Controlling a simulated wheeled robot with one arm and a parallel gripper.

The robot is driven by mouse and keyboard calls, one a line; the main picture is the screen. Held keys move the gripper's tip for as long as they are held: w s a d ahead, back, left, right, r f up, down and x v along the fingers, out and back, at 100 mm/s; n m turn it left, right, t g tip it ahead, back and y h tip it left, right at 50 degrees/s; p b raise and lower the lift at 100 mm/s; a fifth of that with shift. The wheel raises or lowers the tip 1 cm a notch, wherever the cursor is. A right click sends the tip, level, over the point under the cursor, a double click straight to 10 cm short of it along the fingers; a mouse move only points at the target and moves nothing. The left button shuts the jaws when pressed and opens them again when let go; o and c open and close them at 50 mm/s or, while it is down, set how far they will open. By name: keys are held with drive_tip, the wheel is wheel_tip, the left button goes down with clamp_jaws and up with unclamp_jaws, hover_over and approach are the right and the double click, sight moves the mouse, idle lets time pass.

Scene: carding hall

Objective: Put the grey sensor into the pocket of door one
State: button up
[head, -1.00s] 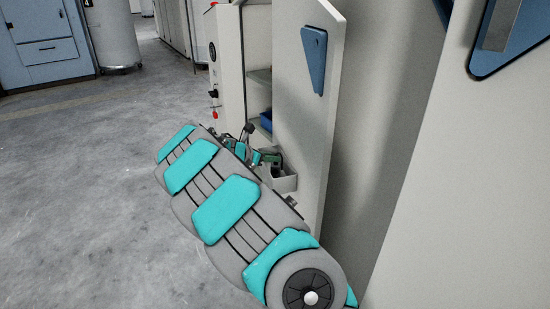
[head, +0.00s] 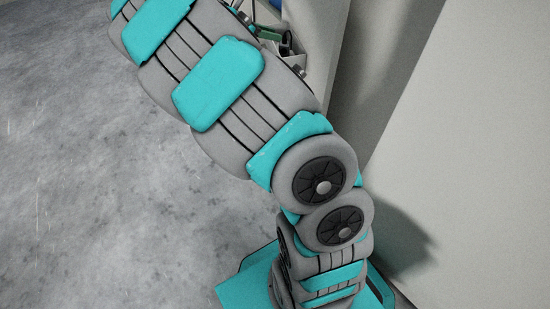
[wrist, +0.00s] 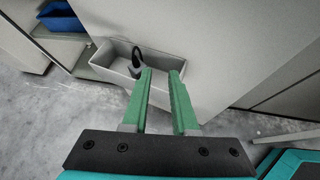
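The pocket (wrist: 112,68) is an open grey box on the inner face of the pale door (wrist: 225,40). A dark, curved piece (wrist: 137,62) stands up inside it, near my left fingertip. It may be the grey sensor or part of it; I cannot tell. My gripper (wrist: 161,72) has two green fingers, held apart, with no object visible between them. The fingertips are at the pocket's near side; whether they touch it is unclear. In the head view the pocket (head: 296,59) shows only partly behind my arm, with one green finger (head: 269,34) beside it.
A blue bin (wrist: 61,18) sits on a shelf inside the cabinet, left of the pocket. The door panel (head: 318,40) and a large pale panel (head: 450,130) stand to the right of my arm. The concrete floor (head: 80,180) on the left is clear.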

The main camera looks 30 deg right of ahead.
drive_tip(key=s+a+r+m+g+y, duration=0.1)
drive_tip(key=s+a+m+g+y, duration=0.25)
drive_tip(key=s+m, duration=1.1)
drive_tip(key=s+a+f+m+y, duration=0.2)
drive_tip(key=s+a+y, duration=0.2)
drive_tip(key=s+a, duration=0.6)
drive_tip(key=s+a+f+m+y, duration=0.1)
drive_tip(key=s+a+y, duration=0.3)
drive_tip(key=s+a, duration=0.5)
drive_tip(key=s+f, duration=0.1)
drive_tip(key=s, duration=0.6)
drive_tip(key=shift+s+a+f+m, duration=0.25)
drive_tip(key=shift+a+f+m, duration=0.05)
drive_tip(key=shift+a+m, duration=0.05)
